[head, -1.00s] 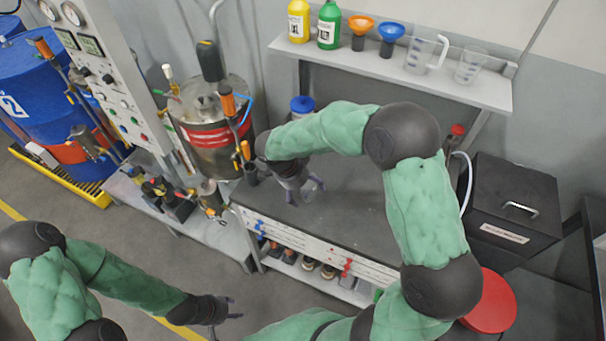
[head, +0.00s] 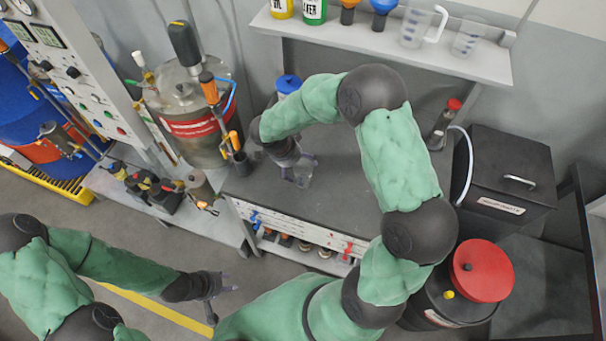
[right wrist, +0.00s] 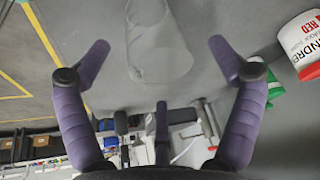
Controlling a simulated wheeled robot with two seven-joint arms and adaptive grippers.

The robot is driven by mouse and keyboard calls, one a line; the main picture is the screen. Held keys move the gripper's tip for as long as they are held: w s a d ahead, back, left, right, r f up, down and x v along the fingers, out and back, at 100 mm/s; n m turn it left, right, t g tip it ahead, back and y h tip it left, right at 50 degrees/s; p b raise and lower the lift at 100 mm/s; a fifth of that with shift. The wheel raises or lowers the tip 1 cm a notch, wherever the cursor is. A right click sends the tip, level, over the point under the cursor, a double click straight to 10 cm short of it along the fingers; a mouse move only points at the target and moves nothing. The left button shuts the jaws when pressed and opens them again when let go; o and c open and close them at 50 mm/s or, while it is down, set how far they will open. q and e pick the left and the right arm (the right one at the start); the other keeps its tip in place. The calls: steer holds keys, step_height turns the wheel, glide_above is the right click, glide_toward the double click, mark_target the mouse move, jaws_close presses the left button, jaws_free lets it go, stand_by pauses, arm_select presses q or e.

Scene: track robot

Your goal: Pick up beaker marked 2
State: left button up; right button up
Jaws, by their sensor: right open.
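A steel vessel (head: 190,125) with a red band and a blue-capped container (head: 288,84) stand behind and left of my right gripper. A red-capped bottle (head: 444,125) stands at the bench's right end. The bench top (head: 345,205) is mostly clear. A red-lidded drum (head: 482,268) is at lower right.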

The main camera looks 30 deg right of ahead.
mark_target(303, 168)
steer(key=x, duration=0.3)
steer(key=shift+d+f, duration=0.2)
steer(key=shift+s, duration=0.1)
steer(key=c, duration=1.1)
steer(key=shift+r, duration=0.1)
